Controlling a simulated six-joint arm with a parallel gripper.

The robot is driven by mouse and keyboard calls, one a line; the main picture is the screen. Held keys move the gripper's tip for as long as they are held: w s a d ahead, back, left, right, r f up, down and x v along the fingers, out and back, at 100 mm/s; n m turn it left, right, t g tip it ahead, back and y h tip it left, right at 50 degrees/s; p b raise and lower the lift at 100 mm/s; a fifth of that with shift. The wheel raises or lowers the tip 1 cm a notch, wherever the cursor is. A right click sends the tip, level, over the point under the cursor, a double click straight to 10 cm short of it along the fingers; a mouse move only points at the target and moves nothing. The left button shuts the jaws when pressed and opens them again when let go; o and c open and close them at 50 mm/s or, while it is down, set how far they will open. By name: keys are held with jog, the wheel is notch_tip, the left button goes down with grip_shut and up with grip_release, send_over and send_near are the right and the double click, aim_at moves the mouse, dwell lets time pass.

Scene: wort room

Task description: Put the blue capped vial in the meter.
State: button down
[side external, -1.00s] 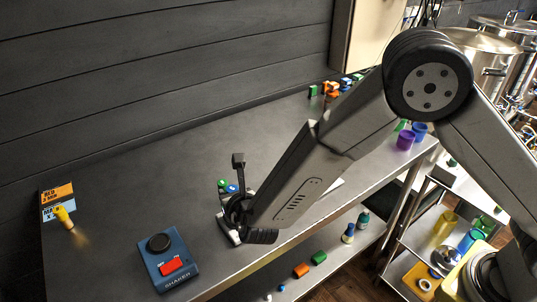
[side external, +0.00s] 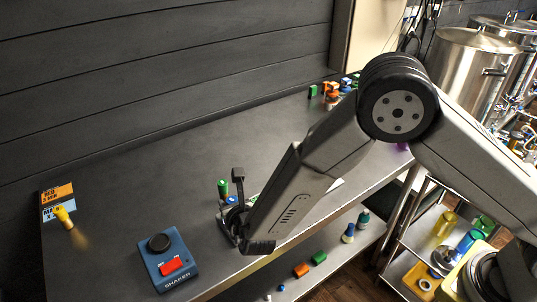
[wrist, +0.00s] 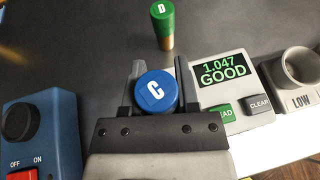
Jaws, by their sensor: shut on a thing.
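The blue capped vial (wrist: 156,92), lettered C on its cap, is between the fingers of my gripper (wrist: 157,85), which is shut on it. The cap shows in the side view (side external: 231,199) beside my gripper (side external: 245,210). Its lower part is hidden, so I cannot tell whether it sits in the meter. The pale grey meter (wrist: 237,59) is just right of my gripper in the wrist view. Its screen (wrist: 223,72) reads 1.047 GOOD. My gripper hides the meter's left part.
A green capped vial (wrist: 163,27), lettered D, stands upright behind my gripper. A grey cup marked LOW (wrist: 299,77) is right of the meter. The blue shaker (side external: 168,260) is at left, near the table's front edge. A yellow vial (side external: 64,217) is farther left.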

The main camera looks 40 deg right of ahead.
jog(key=shift+f, duration=0.3)
jog(key=shift+c, duration=1.8)
grip_release()
jog(key=shift+r, duration=0.15)
jog(key=shift+r, duration=0.15)
jog(key=shift+s+r, duration=0.2)
jog(key=shift+s, duration=0.1)
jog(key=v, duration=1.1)
jog(key=shift+s, duration=0.15)
